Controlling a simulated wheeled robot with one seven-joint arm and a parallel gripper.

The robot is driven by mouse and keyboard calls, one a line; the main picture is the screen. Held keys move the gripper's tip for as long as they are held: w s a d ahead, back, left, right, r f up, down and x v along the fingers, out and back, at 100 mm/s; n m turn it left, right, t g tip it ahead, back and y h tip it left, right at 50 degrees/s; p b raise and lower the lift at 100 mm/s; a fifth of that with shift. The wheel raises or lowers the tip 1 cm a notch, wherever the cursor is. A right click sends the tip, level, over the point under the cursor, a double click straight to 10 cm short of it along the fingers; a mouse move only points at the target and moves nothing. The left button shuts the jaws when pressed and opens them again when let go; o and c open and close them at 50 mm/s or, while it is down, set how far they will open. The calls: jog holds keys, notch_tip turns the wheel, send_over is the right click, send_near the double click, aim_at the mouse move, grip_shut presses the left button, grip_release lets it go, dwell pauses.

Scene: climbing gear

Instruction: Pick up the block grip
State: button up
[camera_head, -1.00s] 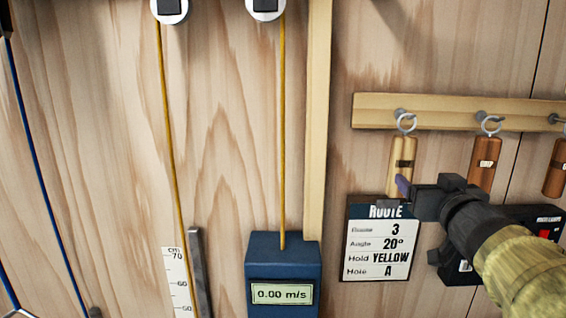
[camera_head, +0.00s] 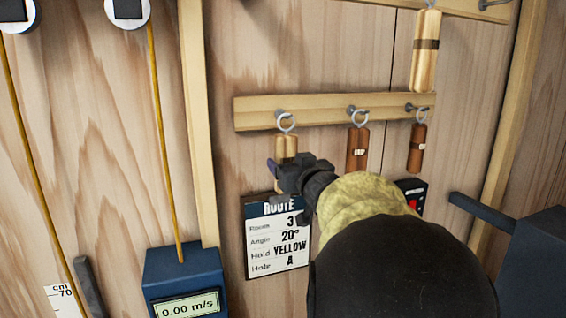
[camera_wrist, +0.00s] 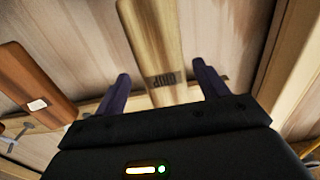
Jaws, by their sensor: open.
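The block grip, a pale wooden block with a dark band, hangs from a ring hook on the wall rail. In the head view the block grip (camera_head: 287,146) shows only its upper part; my gripper (camera_head: 273,169) is in front of its lower part. In the wrist view the block grip (camera_wrist: 152,36) rises between my two purple fingers, its dark label reading GRIP upside down. My gripper (camera_wrist: 161,72) is open, with a visible gap between each finger and the block. I cannot tell how deep the block is between the fingers.
A wooden rail (camera_head: 320,110) carries the hooks. Brown blocks (camera_head: 357,148) and (camera_head: 417,147) hang to the right. A ROUTE sign (camera_head: 275,240) is just below my gripper. A blue speed display box (camera_head: 185,283) stands at lower left. A larger pale cylinder (camera_head: 426,52) hangs above.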

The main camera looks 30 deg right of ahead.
aim_at(289, 159)
jog(key=p+x, duration=0.1)
jog(key=x, duration=0.2)
jog(key=shift+w+a+r+p, duration=0.1)
jog(key=shift+w+r+p, duration=0.25)
jog(key=shift+w+p, duration=0.05)
jog(key=shift+w+f, duration=0.1)
jog(key=shift+w, duration=0.35)
jog(key=shift+s, duration=0.1)
jog(key=shift+c, duration=0.4)
jog(key=c, duration=1.1)
